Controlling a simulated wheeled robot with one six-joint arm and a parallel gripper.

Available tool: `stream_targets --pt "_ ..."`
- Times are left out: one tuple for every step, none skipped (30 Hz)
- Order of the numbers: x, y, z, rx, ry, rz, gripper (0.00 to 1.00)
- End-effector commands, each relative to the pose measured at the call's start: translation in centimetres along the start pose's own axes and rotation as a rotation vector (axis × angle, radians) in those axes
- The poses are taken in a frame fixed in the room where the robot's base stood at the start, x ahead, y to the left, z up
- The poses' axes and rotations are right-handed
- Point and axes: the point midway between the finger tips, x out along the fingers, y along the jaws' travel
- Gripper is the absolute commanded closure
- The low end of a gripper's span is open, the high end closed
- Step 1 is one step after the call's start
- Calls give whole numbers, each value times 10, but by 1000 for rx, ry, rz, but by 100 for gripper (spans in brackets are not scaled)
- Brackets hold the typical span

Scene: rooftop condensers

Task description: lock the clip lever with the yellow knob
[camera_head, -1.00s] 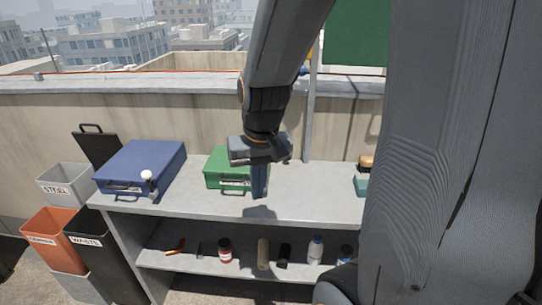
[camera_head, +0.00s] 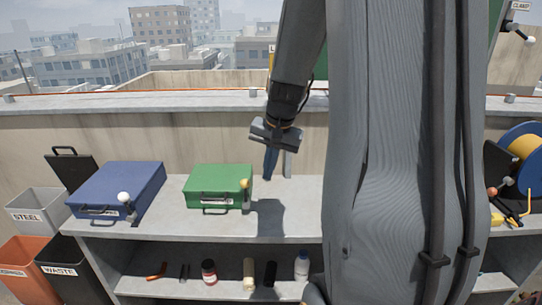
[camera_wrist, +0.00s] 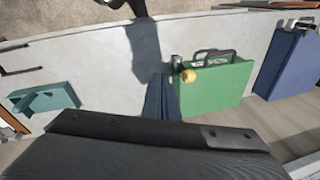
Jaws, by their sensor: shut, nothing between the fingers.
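A green case (camera_head: 218,187) lies on the upper shelf with a dark handle on its front. A clip lever stands at its right front corner, topped by a yellow knob (camera_head: 245,183). In the wrist view the yellow knob (camera_wrist: 189,76) shows beside the case's handle, with the green case (camera_wrist: 222,88) behind it. My gripper (camera_head: 269,176) is shut and empty, pointing down to the right of the knob and apart from it in the head view. In the wrist view my gripper (camera_wrist: 161,92) is left of the knob; whether the fingers touch the lever there is unclear.
A blue case (camera_head: 118,188) with a white knob (camera_head: 124,198) lies to the left. A teal object (camera_wrist: 45,103) shows in the wrist view. A cable reel (camera_head: 524,150) stands far right. My arm hides part of the counter.

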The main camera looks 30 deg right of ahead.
Motion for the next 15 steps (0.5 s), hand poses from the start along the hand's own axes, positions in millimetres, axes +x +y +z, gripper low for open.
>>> stream_targets --pt "10 0 1 0 -6 2 100" --pt "15 0 1 1 -5 1 100" --pt "21 0 2 1 -5 2 100" --pt "25 -2 1 -1 -4 1 100" --pt "26 -8 -1 -3 -2 0 100" --pt "28 -12 -2 -3 -3 0 100" --pt "30 -15 -2 -4 -3 0 100" --pt "32 -18 -3 -3 -2 0 100" --pt "35 -21 -4 -2 -2 0 100" --pt "36 -24 -5 -2 -1 0 100" --pt "38 -26 -6 -2 0 0 100" --pt "39 -28 -6 -2 -1 0 100" --pt "40 -29 -6 -2 -1 0 100" --pt "41 -30 -7 -2 -1 0 100" --pt "42 -31 -7 -2 -1 0 100"
